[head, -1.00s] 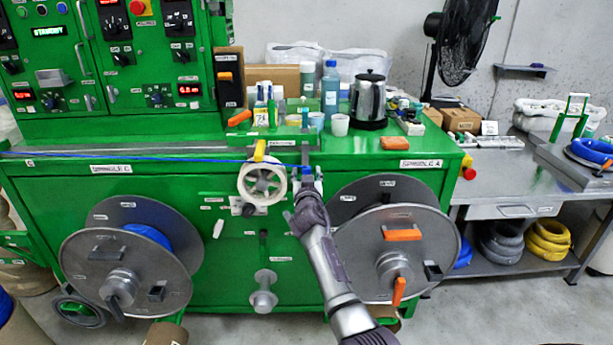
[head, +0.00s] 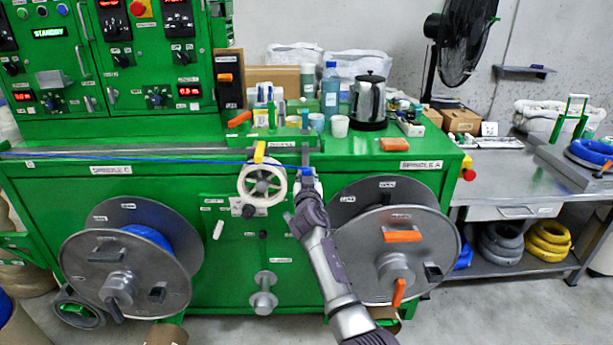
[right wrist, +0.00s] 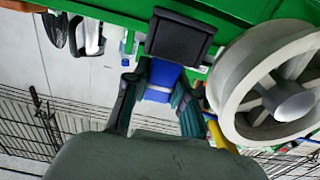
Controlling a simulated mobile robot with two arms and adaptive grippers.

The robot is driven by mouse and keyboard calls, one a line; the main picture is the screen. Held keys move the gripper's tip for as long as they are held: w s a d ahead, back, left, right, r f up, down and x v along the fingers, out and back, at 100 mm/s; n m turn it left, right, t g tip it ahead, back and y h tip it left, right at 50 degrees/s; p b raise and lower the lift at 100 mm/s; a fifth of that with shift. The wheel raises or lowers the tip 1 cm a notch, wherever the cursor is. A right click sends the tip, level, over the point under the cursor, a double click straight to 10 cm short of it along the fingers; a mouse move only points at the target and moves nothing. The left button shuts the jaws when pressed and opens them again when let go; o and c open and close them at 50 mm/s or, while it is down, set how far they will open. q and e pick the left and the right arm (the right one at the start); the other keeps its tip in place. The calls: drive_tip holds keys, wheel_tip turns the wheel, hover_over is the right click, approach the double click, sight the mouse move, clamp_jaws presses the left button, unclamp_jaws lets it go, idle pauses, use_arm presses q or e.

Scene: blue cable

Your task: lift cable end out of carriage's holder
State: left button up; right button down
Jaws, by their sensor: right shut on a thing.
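The blue cable (head: 150,159) runs along the front edge of the green machine from the left to near the white handwheel (head: 262,185). My right gripper (head: 306,177) is at the machine's front edge, just right of the handwheel and under the upright grey carriage post (head: 305,150). In the right wrist view, my right gripper (right wrist: 158,100) is shut on a blue piece (right wrist: 160,78), seemingly the cable end. A dark block (right wrist: 180,38) sits just beyond it. The holder's contact with the piece is hidden. My left gripper is not in view.
A yellow clamp piece (head: 259,152) stands above the handwheel. A kettle (head: 369,103), cups and bottles stand on the machine top. Reels (head: 130,265) flank the front below, with an orange-handled one (head: 395,255) beside my right arm.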

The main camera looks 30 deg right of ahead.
sight(306, 170)
drive_tip(key=shift+r+p, duration=0.3)
drive_tip(key=shift+r, duration=0.25)
drive_tip(key=shift+r, duration=0.1)
idle(0.3)
drive_tip(key=shift+r+p, duration=0.45)
drive_tip(key=shift+p, duration=0.05)
idle(0.6)
drive_tip(key=shift+r+p, duration=2.15)
drive_tip(key=shift+r, duration=0.55)
